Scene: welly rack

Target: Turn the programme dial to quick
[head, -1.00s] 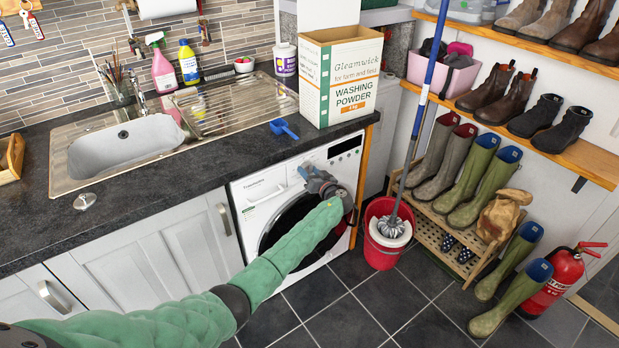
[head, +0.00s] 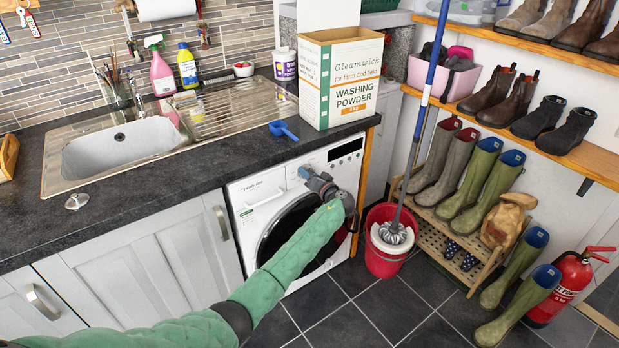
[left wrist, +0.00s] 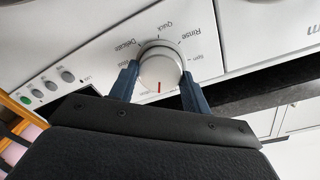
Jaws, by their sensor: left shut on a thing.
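The white washing machine (head: 248,193) stands under the worktop, with its control panel (left wrist: 95,75) close up in the left wrist view. The round white and silver programme dial (left wrist: 160,68) has a red line on its face, toward the bottom of that view. The label Quick (left wrist: 166,25) is upside down above the dial, beside Rinse (left wrist: 184,32) and Delicate (left wrist: 125,46), on the side opposite the red line. My left gripper (left wrist: 159,78) is shut on the dial, one finger each side. In the head view my left gripper (head: 313,178) hides the dial. My right gripper is out of view.
A washing powder box (head: 340,80) and a blue scoop (head: 283,129) are on the worktop above the machine. A red mop bucket (head: 387,250) stands on the floor to its right, near the boot rack (head: 435,225). Tiled floor is clear in front.

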